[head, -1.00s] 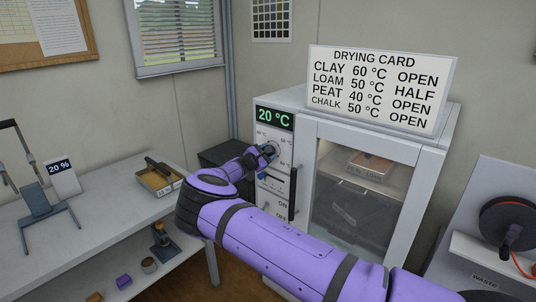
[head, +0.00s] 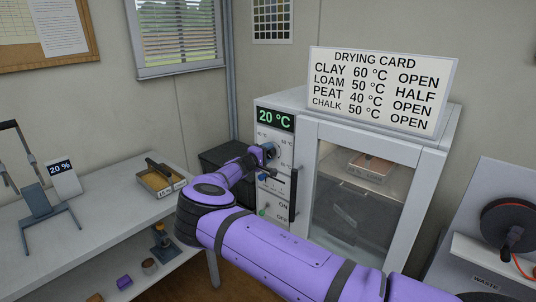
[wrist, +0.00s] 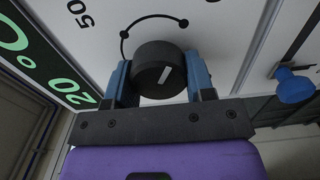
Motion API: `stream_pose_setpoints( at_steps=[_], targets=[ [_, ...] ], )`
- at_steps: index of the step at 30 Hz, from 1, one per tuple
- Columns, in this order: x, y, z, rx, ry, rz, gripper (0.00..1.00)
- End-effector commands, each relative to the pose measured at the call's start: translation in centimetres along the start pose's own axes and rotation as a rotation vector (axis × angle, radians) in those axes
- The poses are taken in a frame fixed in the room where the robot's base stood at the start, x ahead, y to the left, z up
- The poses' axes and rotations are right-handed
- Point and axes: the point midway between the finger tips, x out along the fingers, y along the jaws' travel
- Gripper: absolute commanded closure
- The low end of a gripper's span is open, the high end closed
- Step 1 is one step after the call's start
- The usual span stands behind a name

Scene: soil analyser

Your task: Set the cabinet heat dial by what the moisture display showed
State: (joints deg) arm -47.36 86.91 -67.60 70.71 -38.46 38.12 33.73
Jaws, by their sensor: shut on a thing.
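The drying cabinet (head: 383,231) stands at the middle right, its front panel carrying a green display (head: 274,118) that reads 20 °C. The round dark heat dial (wrist: 160,58) shows in the wrist view, with a white mark on its face and an arc with dots beside it. My gripper (wrist: 158,82) is shut on the dial, one blue finger on each side. In the head view my gripper (head: 268,153) covers much of the dial. The moisture display (head: 61,167) on the left bench reads 20 %.
The drying card (head: 378,90) on the cabinet lists clay 60 °C, loam 50, peat 40 and chalk 50. A blue knob (wrist: 294,87) sits near the dial. A labelled tray (head: 160,180) stands on the bench (head: 100,222). Another tray (head: 371,166) is behind the cabinet's glass.

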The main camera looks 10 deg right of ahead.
Motion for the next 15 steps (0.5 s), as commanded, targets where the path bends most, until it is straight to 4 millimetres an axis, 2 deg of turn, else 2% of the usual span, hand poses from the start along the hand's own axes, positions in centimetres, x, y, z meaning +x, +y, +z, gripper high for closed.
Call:
stream_pose_setpoints(
  at_steps=[6, 15],
  targets=[
    [-0.10, -0.10, 0.01, 0.144, 0.000, -0.002, 0.74],
    [-0.07, -0.06, 0.07, 0.252, -0.001, -0.002, 0.74]
  ],
)
